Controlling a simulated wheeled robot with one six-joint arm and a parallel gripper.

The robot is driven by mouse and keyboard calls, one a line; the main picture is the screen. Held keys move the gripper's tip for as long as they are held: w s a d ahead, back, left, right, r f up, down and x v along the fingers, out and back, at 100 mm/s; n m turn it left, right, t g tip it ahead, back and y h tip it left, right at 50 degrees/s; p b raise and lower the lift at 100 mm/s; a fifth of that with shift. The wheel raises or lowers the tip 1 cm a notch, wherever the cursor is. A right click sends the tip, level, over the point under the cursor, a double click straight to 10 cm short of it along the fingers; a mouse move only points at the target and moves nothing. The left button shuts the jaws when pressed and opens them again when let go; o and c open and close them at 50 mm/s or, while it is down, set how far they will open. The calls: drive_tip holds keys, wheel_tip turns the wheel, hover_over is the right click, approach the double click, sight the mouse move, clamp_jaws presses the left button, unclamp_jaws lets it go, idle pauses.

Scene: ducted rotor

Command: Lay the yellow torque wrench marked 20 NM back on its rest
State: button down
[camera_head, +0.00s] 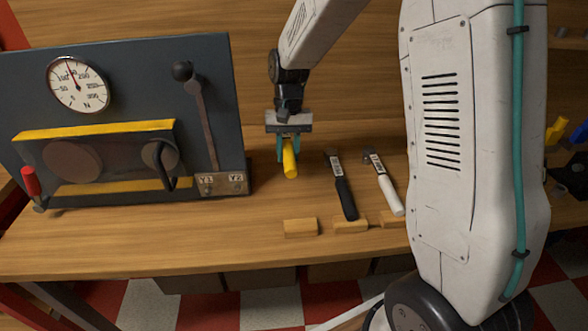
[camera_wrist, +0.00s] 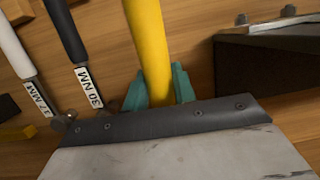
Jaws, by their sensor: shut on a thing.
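My gripper (camera_head: 288,146) is shut on the yellow torque wrench (camera_head: 290,162) above the workbench. In the wrist view the teal fingers of my gripper (camera_wrist: 158,82) close around its yellow handle (camera_wrist: 149,35); the rest of the wrench and its marking are hidden. The handle points toward the bench's front edge in the head view. A small wooden block (camera_head: 300,227), seemingly part of a rest, stands bare in front of my gripper. Whether the wrench touches the bench cannot be told.
A black-handled wrench (camera_head: 345,198) marked 30 NM (camera_wrist: 88,87) and a white-handled wrench (camera_head: 388,193) lie to the right, near other wooden blocks (camera_head: 350,226). A dark panel (camera_head: 120,70) with gauge and lever stands left. Bare wood (camera_head: 250,235) lies in front.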

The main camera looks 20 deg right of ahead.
drive_tip(key=s+f, duration=0.1)
drive_tip(key=s, duration=0.6)
drive_tip(key=shift+a+f, duration=0.25)
drive_tip(key=shift+a, duration=0.15)
drive_tip(key=shift+s, duration=0.15)
drive_tip(key=shift+w+d+x, duration=0.1)
drive_tip(key=shift+w+x, duration=0.05)
drive_tip(key=shift+x, duration=0.8)
drive_tip(key=shift+w+d+x, duration=0.15)
drive_tip(key=shift+w+x, duration=0.05)
drive_tip(key=shift+x, duration=0.75)
drive_tip(key=shift+w+d+x, duration=0.1)
drive_tip(key=shift+w+x, duration=0.05)
drive_tip(key=shift+x, duration=0.8)
drive_tip(key=shift+f, duration=0.6)
drive_tip(key=c, duration=1.1)
unclamp_jaws()
drive_tip(key=shift+o, duration=0.2)
